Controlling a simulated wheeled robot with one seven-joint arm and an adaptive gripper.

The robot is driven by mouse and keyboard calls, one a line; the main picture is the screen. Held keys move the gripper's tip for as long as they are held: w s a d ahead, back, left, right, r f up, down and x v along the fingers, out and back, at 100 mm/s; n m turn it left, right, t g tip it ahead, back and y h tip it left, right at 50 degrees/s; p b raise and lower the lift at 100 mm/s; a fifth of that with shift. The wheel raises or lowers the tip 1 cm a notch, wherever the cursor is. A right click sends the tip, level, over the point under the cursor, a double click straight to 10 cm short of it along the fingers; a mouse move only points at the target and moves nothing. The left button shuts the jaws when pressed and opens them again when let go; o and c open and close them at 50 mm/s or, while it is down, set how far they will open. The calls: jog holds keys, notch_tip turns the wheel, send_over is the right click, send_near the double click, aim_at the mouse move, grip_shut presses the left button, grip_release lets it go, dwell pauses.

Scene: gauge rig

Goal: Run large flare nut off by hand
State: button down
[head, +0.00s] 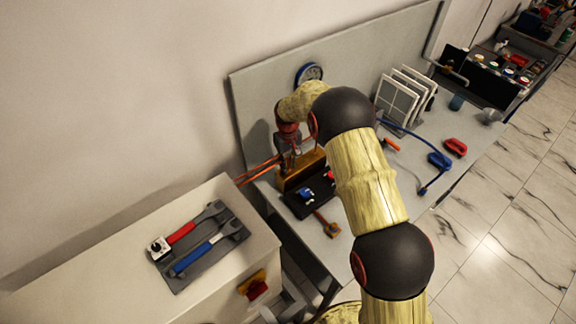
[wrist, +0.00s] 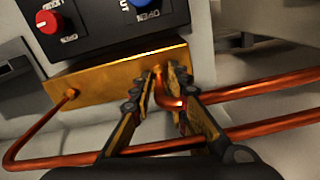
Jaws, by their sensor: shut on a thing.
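In the wrist view a brass block (wrist: 110,75) has copper tubes (wrist: 262,88) running from its face. The fingers of my gripper (wrist: 165,77) are closed around the spot where the right tube meets the block. The large flare nut there is mostly hidden between the fingertips, which are shut on it. The tube bends out to the right just below the fingers. In the head view my gripper (head: 290,152) points down at the brass block (head: 302,170), partly hidden by my own arm.
A black panel with a red knob (wrist: 48,21) and a blue knob adjoins the block. A second copper tube enters the block at the left. On the cabinet at left, a grey tray (head: 180,284) holds red-handled and blue-handled wrenches. Red and blue tools (head: 455,147) lie farther right on the bench.

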jog(key=shift+r+n, duration=0.1)
jog(key=shift+n, duration=0.5)
jog(key=c, duration=1.7)
grip_release()
notch_tip(320, 180, up, 12)
jog(key=shift+f, duration=0.1)
